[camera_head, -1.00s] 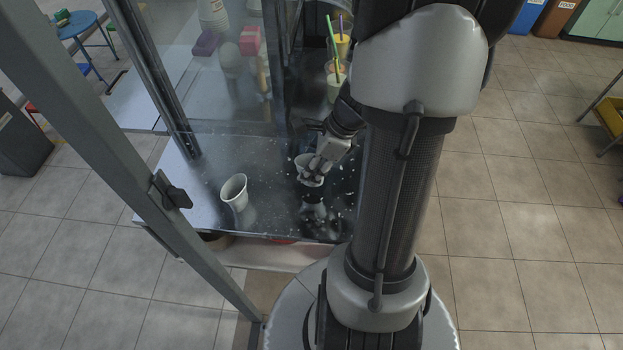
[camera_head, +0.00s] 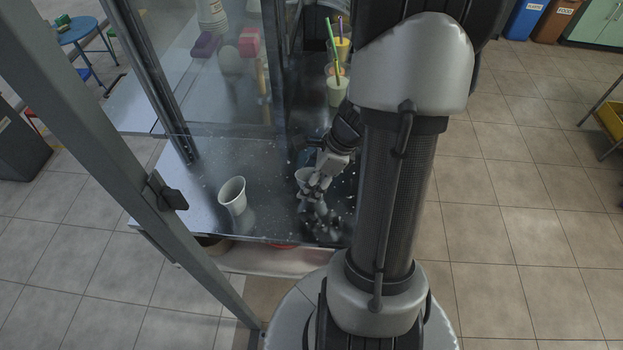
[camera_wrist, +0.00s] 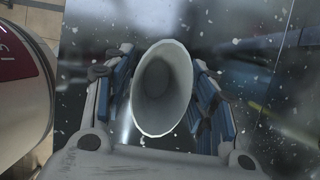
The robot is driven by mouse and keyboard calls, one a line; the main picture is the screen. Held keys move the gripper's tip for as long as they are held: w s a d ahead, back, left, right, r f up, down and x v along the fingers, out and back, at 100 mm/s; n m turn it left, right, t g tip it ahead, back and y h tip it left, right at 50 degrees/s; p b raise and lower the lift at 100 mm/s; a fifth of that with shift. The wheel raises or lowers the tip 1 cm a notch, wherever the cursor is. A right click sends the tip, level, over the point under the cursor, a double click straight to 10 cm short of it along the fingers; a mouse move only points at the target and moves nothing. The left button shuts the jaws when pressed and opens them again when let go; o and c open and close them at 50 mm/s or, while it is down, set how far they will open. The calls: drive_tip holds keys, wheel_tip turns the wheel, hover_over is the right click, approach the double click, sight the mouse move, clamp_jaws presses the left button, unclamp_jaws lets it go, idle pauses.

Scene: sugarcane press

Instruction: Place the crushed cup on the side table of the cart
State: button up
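White debris is scattered on the table around my gripper. A glass panel (camera_head: 225,100) and grey post (camera_head: 120,165) stand at the left. Behind are filled cups with straws (camera_head: 338,88), a pink box (camera_head: 249,42) and stacked cups (camera_head: 211,18).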

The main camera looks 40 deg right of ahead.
drive_tip(key=shift+o, duration=0.3)
drive_tip(key=shift+r, duration=0.2)
drive_tip(key=p+v, duration=0.5)
drive_tip(key=v, duration=0.7)
